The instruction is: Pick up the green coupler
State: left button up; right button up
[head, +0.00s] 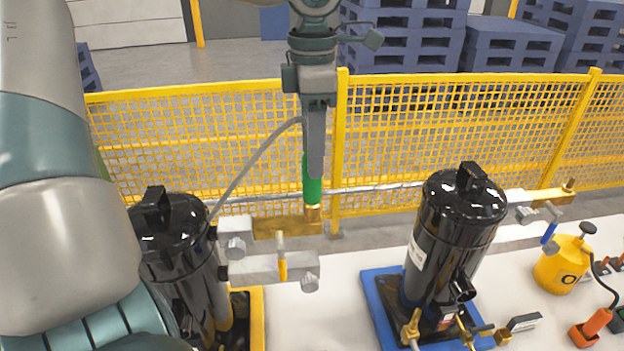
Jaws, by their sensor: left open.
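The green coupler (312,188) stands upright at the brass end of a fitting beside the left black compressor (178,250). Its lower end is brass-coloured and meets the brass block (285,228). My left gripper (315,168) points straight down over the coupler, its fingers seen edge-on and overlapping the coupler's upper part. It is open; I cannot tell whether a finger touches the coupler. The coupler's top is hidden behind the finger. My right gripper is out of view.
A grey hose (250,165) runs from behind the gripper down toward the left compressor. A second black compressor (455,235) stands on a blue base (378,300) to the right. A yellow canister (562,262) stands farther right. A yellow mesh fence (220,135) runs behind.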

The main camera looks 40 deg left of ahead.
aim_at(312, 186)
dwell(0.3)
pick_arm(q)
jog(key=shift+f+p, duration=0.9)
jog(key=shift+p, duration=0.05)
notch_tip(312, 186, down, 3)
jog(key=shift+a+r+p, duration=0.1)
jog(key=shift+p, duration=0.5)
jog(key=shift+f, duration=0.35)
jog(key=c, duration=1)
grip_shut()
